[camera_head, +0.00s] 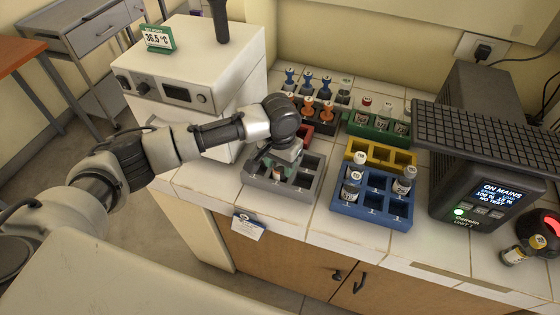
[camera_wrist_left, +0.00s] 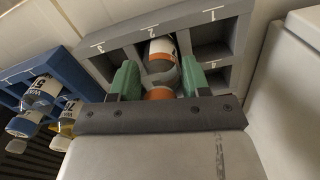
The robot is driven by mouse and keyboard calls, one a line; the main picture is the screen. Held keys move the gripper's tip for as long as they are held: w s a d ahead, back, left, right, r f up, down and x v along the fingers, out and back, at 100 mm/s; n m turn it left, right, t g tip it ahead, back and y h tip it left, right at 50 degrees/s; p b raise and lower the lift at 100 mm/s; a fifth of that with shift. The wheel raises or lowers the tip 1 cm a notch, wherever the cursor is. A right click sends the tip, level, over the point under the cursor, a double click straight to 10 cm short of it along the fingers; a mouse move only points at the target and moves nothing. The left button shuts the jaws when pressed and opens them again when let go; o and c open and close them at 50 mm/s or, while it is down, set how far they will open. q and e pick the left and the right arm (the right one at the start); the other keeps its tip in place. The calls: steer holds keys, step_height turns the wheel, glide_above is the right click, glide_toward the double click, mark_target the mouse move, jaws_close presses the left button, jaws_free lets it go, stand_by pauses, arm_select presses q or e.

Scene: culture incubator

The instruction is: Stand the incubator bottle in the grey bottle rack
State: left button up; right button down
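The grey bottle rack (camera_head: 310,190) stands on the tiled bench; it also shows in the left wrist view (camera_wrist_left: 222,27). The incubator bottle (camera_wrist_left: 162,50), with an orange cap and a white label with an orange band, is between the green fingers (camera_wrist_left: 160,82). The fingers lie close against both its sides, with no clear gap. Its lower part is inside a compartment near the mark 2; its bottom is hidden. In the head view the gripper mostly covers the bottle. My right gripper is not in view.
A blue rack (camera_head: 372,208) with several bottles stands right of the grey rack. Yellow (camera_head: 377,147), green (camera_head: 378,138) and red (camera_head: 303,138) racks are behind. The white incubator (camera_head: 190,80) is at the left.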

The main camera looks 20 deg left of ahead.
arm_select(q)
steer(key=o, duration=0.3)
steer(key=shift+r, duration=0.1)
step_height(320, 180, up, 12)
steer(key=shift+r+b, duration=0.1)
steer(key=shift+b, duration=0.7)
steer(key=shift+s, duration=0.1)
